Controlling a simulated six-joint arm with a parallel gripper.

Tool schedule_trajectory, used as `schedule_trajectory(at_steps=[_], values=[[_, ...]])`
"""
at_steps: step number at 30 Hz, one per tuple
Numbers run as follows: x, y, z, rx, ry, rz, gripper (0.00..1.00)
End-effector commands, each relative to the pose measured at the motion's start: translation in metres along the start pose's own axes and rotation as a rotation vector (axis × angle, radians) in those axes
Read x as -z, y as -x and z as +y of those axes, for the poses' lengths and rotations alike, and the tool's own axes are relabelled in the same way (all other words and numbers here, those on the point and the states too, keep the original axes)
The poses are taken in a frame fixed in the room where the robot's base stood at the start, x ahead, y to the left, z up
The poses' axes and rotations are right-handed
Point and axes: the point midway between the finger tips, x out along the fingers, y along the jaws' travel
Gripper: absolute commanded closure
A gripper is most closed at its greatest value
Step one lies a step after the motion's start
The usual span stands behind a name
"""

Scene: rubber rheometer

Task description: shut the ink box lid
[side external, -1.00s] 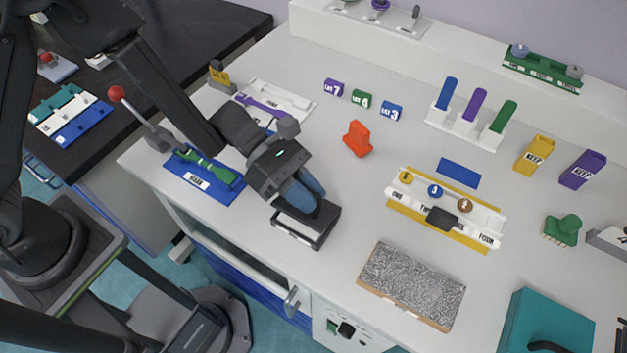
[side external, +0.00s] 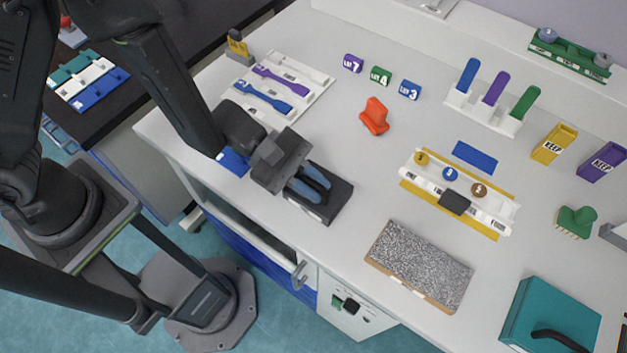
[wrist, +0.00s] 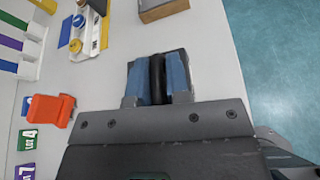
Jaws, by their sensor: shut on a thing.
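A small black box (side external: 333,206) with a pale label on its front stands near the bench's front edge; I take it to be the ink box. My gripper (side external: 313,186) is over it, its blue fingers pointing down at its top. In the wrist view my gripper (wrist: 157,68) is shut on a black bar-like part (wrist: 157,82), with a blue finger on each side. The dark body of the box shows just beyond and around the fingertips. My fingers cover much of its top, so I cannot tell how far the lid is open.
A grey speckled slab (side external: 420,262) and a teal box (side external: 550,318) with a black handle lie to the right. A white rack (side external: 455,190) with coloured discs and an orange piece (side external: 374,116) stand behind. A drawer handle (side external: 300,273) juts out below the bench edge.

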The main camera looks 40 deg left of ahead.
Motion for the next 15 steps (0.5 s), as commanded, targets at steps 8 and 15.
schedule_trajectory(at_steps=[8,15], values=[[0.0009,0.0004,0.0044,-0.013,-0.005,0.002,1.0],[0.0007,0.0002,0.0027,-0.008,-0.003,0.001,0.62]])
